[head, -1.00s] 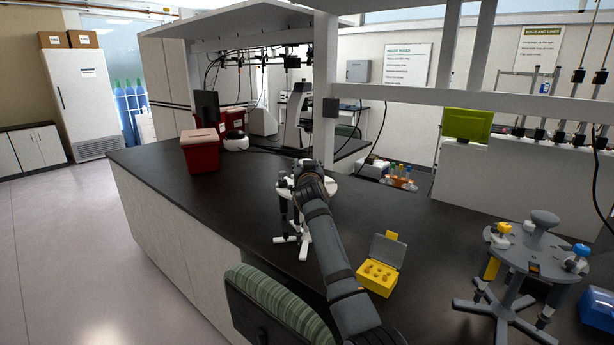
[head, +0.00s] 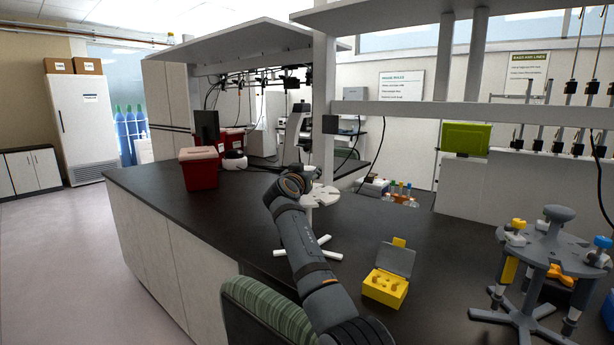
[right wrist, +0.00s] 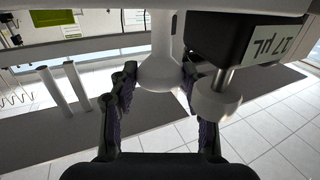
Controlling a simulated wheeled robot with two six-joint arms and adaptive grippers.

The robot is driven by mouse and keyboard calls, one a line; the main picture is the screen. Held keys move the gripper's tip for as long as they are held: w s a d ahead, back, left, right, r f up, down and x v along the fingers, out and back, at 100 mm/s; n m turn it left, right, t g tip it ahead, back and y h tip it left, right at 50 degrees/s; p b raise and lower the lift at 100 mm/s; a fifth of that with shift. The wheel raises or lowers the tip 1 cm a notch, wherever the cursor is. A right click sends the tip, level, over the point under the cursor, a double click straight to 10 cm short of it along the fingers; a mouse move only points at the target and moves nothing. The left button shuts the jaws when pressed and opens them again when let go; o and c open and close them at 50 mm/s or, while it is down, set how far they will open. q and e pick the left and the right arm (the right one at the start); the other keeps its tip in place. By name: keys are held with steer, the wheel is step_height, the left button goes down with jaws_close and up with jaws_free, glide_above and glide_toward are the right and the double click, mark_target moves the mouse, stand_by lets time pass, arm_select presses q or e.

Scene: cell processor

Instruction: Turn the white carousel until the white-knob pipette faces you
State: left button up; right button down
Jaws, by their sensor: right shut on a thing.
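The white carousel (head: 330,197) stands on the dark bench on splayed white legs (head: 322,246). My right arm covers its left side and top in the head view. In the right wrist view my right gripper (right wrist: 159,84) is shut on the carousel's flared white central knob (right wrist: 160,62), one finger on each side. Just right of the fingers is a pipette with a dark body labelled "17 µL" (right wrist: 232,38), a metal rod and a white knob (right wrist: 215,99). The other pipettes on this carousel are hidden or unclear. My left gripper is not in view.
An open yellow box (head: 386,287) sits on the bench right of my arm. A grey carousel (head: 550,250) with coloured-knob pipettes stands at far right. A red bin (head: 200,172) is at the back left. A green striped chair (head: 268,300) is at the front edge.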

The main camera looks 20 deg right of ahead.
steer(key=shift+f, duration=0.15)
steer(key=c, duration=0.6)
jaws_free()
steer(key=shift+s+a, duration=0.1)
steer(key=v, duration=0.7)
steer(key=shift+s+a, duration=0.1)
